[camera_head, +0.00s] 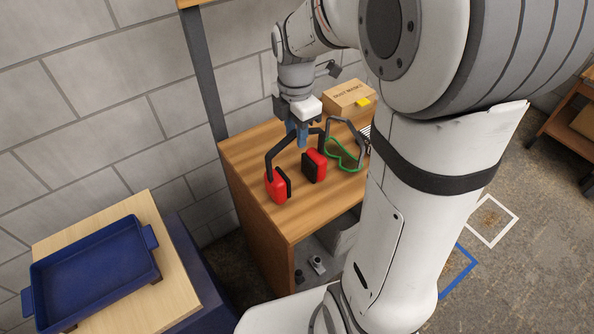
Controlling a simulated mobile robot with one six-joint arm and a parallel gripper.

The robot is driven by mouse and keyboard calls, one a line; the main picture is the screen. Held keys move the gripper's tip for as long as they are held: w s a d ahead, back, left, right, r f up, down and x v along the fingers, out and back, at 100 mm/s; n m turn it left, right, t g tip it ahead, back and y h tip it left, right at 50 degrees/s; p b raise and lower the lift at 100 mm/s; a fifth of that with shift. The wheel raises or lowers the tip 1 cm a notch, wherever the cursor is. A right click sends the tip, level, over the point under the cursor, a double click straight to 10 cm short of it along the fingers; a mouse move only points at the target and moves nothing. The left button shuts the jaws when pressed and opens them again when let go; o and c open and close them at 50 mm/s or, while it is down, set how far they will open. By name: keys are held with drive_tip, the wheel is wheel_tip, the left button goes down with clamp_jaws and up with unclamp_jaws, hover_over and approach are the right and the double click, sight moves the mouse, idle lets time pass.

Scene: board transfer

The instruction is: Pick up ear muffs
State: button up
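The ear muffs (278,186) have two red cups with dark pads and a black headband. They rest on the wooden cabinet top (245,150), cups toward the front, with the band rising behind them. My gripper (299,138) points down over the headband, its bluish fingers at or just beside the band. The fingers overlap the band in this view, so I cannot tell whether they touch or close on it.
Green-rimmed goggles (345,155) lie close to the right of the ear muffs. A cardboard box (349,97) stands at the back of the cabinet. A blue tray (95,272) sits on a lower wooden stand at left. A grey post rises behind the cabinet.

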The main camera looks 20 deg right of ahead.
drive_tip(key=shift+f, duration=0.2)
clamp_jaws()
idle(0.5)
